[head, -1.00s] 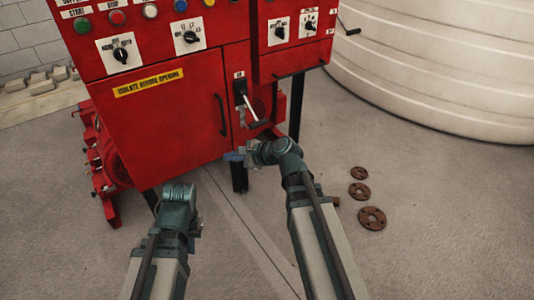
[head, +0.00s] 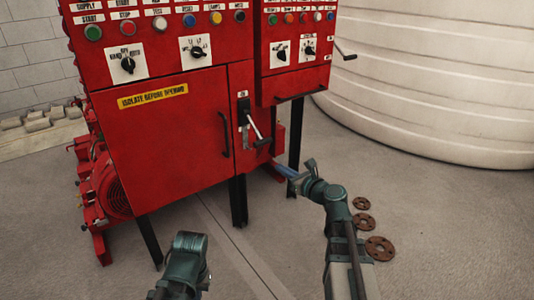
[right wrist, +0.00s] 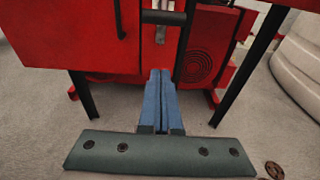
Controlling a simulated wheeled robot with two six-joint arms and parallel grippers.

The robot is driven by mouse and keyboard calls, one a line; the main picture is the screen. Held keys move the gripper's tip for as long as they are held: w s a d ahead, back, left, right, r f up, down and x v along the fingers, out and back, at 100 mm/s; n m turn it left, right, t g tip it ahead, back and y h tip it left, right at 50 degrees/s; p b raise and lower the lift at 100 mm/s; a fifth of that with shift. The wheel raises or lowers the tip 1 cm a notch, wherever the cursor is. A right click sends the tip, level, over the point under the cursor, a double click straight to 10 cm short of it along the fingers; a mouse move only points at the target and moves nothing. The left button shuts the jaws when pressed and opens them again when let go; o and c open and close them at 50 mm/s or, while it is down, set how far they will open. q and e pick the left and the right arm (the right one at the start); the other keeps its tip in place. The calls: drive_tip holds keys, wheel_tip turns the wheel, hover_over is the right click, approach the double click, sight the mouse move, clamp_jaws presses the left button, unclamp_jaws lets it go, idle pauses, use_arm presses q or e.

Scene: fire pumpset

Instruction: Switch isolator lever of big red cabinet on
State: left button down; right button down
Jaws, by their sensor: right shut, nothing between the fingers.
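The big red cabinet (head: 170,130) stands ahead on black legs. Its isolator lever (head: 254,125) has a black plate, and a pale shaft slanting down to the right to a black handle. In the right wrist view the black handle (right wrist: 163,17) is a crossbar at the top, beyond the fingertips. My right gripper (head: 280,168) is below and right of the handle, apart from it. Its blue fingers (right wrist: 160,75) are shut and empty. My left arm shows at the bottom of the head view; its fingers are hidden.
A smaller red box (head: 293,70) with knobs juts out right of the lever. A black door handle (head: 223,134) is to its left. A large white tank (head: 430,90) stands at right. Rusty flanges (head: 379,248) lie on the floor.

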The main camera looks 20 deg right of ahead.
sight(256, 131)
drive_tip(key=w+a+r+p, duration=0.2)
drive_tip(key=w+a, duration=0.1)
drive_tip(key=w, duration=0.5)
drive_tip(key=shift+w+r+p, duration=0.25)
drive_tip(key=shift+w+p, duration=0.05)
idle(0.5)
